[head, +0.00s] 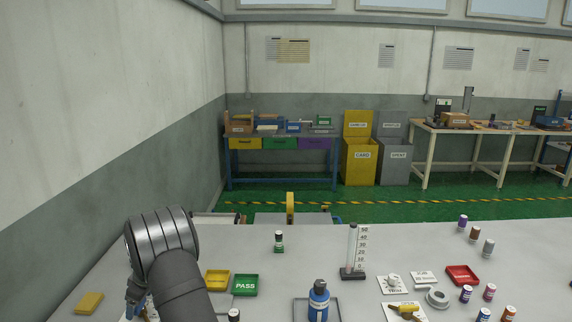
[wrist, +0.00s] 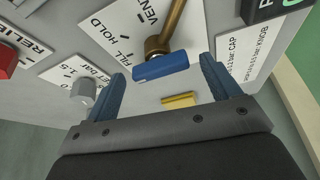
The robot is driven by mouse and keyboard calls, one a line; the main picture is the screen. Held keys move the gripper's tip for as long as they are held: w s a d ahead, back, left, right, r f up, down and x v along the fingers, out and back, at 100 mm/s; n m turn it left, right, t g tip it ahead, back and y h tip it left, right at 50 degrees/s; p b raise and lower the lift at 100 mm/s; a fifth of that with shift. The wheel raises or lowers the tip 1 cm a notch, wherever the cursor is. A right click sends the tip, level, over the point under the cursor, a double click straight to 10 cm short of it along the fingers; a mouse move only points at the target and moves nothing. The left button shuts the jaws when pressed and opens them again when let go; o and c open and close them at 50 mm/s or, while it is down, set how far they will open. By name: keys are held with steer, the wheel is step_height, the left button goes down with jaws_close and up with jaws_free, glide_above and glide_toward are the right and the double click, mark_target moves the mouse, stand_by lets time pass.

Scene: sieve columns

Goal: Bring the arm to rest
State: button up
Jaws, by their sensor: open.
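My gripper (wrist: 164,68) is open, its two blue fingers spread apart in the wrist view. A blue lever handle (wrist: 160,68) on a brass stem shows between the fingertips, with a gap to each finger, and nothing is gripped. The lever sits on a white plate (wrist: 112,30) marked FILL, HOLD and VENT. In the head view my arm is at the lower left, bent over the table's left part. My gripper is mostly hidden there behind my arm.
Near the gripper are a grey knob (wrist: 84,92) and a red part (wrist: 6,62). On the table stand a green PASS tray (head: 245,285), a blue bottle (head: 319,301), a scaled column (head: 352,250) and a red tray (head: 462,275). The table's middle back is fairly clear.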

steer(key=m+t, duration=0.1)
steer(key=m, duration=0.3)
steer(key=shift+s+m+t+h, duration=0.15)
steer(key=shift+m+t+h, duration=0.15)
steer(key=shift+t+h, duration=0.1)
steer(key=shift+a+m+t+h, duration=0.1)
steer(key=shift+m+t+h, duration=0.2)
steer(key=shift+m, duration=0.8)
steer(key=shift+a+m+t+h, duration=0.1)
steer(key=shift+m+t+h, duration=0.15)
steer(key=shift+m, duration=0.85)
steer(key=shift+s+a+m+t+h, duration=0.1)
steer(key=shift+m+t+h, duration=0.3)
steer(key=shift+m, duration=1.1)
steer(key=shift+m+t+h, duration=0.1)
steer(key=shift+m+h, duration=0.55)
steer(key=shift+m, duration=0.85)
